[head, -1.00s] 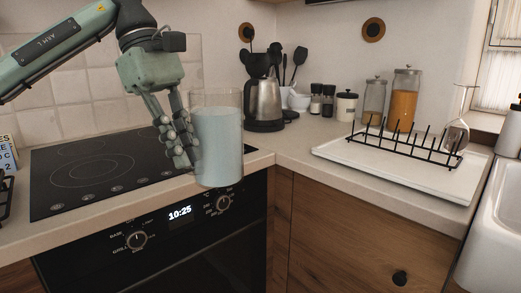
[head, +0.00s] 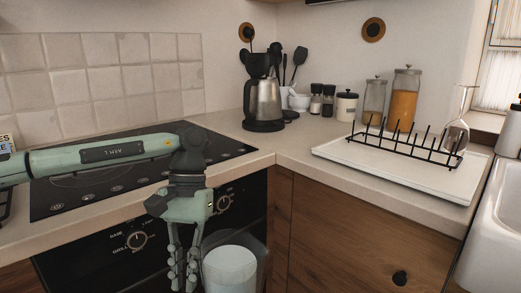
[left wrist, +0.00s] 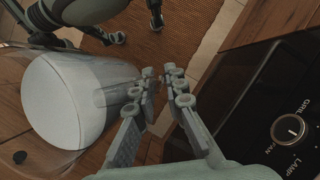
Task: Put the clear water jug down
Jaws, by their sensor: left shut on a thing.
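The clear water jug (head: 230,268) has see-through walls and pale, whitish contents. In the head view it is low in front of the oven, below the counter edge, cut off by the bottom of the picture. My left gripper (head: 184,268) points down at the jug's left side and is shut on it. In the left wrist view the jug (left wrist: 62,95) fills the left side and my left gripper's fingers (left wrist: 165,88) are beside its clear wall. The exact grip point is hard to make out. I do not clearly see my right gripper.
The counter (head: 292,148) has a bare strip right of the black hob (head: 110,190). A kettle (head: 264,103), jars and shakers stand at the back. A white tray (head: 345,160) holds a black rack (head: 405,142) and a glass (head: 457,130). A brown rug (left wrist: 185,30) lies on the floor.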

